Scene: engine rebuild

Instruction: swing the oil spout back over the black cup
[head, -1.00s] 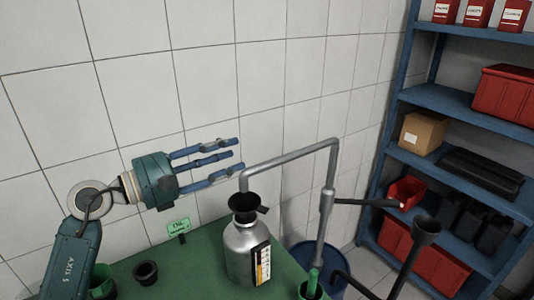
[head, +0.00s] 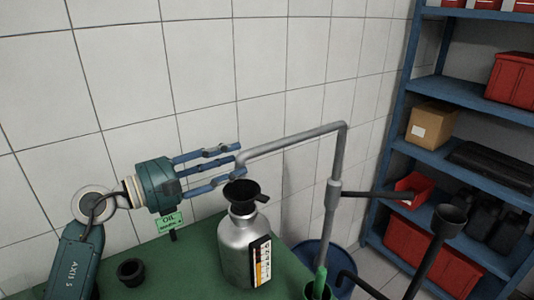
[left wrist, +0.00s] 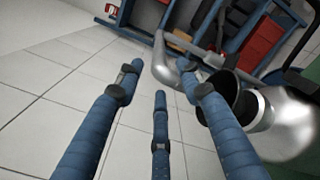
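The oil spout is a grey pipe (head: 290,139) on an upright post; its arm reaches left and its bent end is beside my left fingertips, above the silver bottle (head: 234,250). A black funnel-like cup (head: 241,191) sits on the bottle's mouth. Another small black cup (head: 131,272) stands on the green table at the left. My left gripper (head: 237,162) is open, its blue fingers spread at the spout's end. In the left wrist view the spout's bend (left wrist: 163,66) shows between and beyond the fingertips; contact is unclear. My right gripper is not in view.
An "OIL" sign (head: 169,222) stands at the table's back edge by the tiled wall. A blue drum (head: 308,252) is behind the post. A dark cup on a stem (head: 450,218) rises at the right. Blue shelving (head: 425,90) with red bins fills the right side.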

